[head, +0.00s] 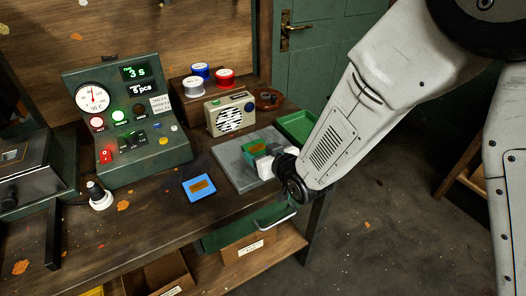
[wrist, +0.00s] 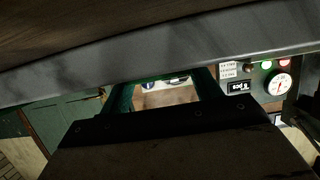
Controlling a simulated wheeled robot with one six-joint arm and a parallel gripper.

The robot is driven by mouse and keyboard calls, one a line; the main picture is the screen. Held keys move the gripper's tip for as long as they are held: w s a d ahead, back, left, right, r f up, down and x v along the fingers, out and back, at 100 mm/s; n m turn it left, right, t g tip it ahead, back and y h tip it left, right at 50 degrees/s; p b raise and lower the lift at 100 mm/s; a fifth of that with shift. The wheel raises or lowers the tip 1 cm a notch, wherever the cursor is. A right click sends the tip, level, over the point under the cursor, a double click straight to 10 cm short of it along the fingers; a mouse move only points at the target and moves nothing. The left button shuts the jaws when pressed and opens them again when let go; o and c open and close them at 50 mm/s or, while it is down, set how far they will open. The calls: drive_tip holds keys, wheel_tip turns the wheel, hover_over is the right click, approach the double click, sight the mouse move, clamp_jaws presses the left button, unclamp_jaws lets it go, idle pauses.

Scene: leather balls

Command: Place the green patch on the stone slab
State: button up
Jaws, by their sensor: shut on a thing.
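The green patch (head: 254,143) with a brown label shows in the head view at the tips of my gripper (head: 265,155). My gripper is shut on it, and its pale fingers hide part of it. The grey stone slab (head: 229,160) lies flat on the bench, and the patch is over its right half. I cannot tell whether the patch touches the slab. In the wrist view a grey band crosses the picture, and dark parts cover the lower middle; the patch cannot be made out clearly there.
A blue patch (head: 199,188) lies on the bench left of the slab. A green control console (head: 130,150) stands further left. A beige radio (head: 230,114) and several spools stand behind the slab. A green tray (head: 297,126) lies at the back right.

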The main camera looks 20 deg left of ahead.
drive_tip(key=o, duration=1)
drive_tip(key=shift+d+r, duration=0.2)
drive_tip(key=v, duration=1.2)
drive_tip(key=w+d+r+m+g+h, duration=0.1)
drive_tip(key=d+r+m+h, duration=0.25)
drive_tip(key=d, duration=0.75)
drive_tip(key=w+d+r+m+h, duration=0.15)
drive_tip(key=d+r+h, duration=0.3)
drive_tip(key=d, duration=0.65)
drive_tip(key=s+d+r+m+g+h, duration=0.1)
drive_tip(key=s+d+r+m+g, duration=0.1)
drive_tip(key=s+d, duration=0.5)
drive_tip(key=s+d+r+m+g+h, duration=0.1)
drive_tip(key=s+d+r+m+g, duration=0.2)
drive_tip(key=s+d, duration=0.4)
drive_tip(key=s+r+g, duration=0.1)
drive_tip(key=s+r, duration=0.1)
drive_tip(key=s, duration=0.5)
drive_tip(key=shift+d+g+h, duration=0.15)
drive_tip(key=shift+g+h, duration=0.25)
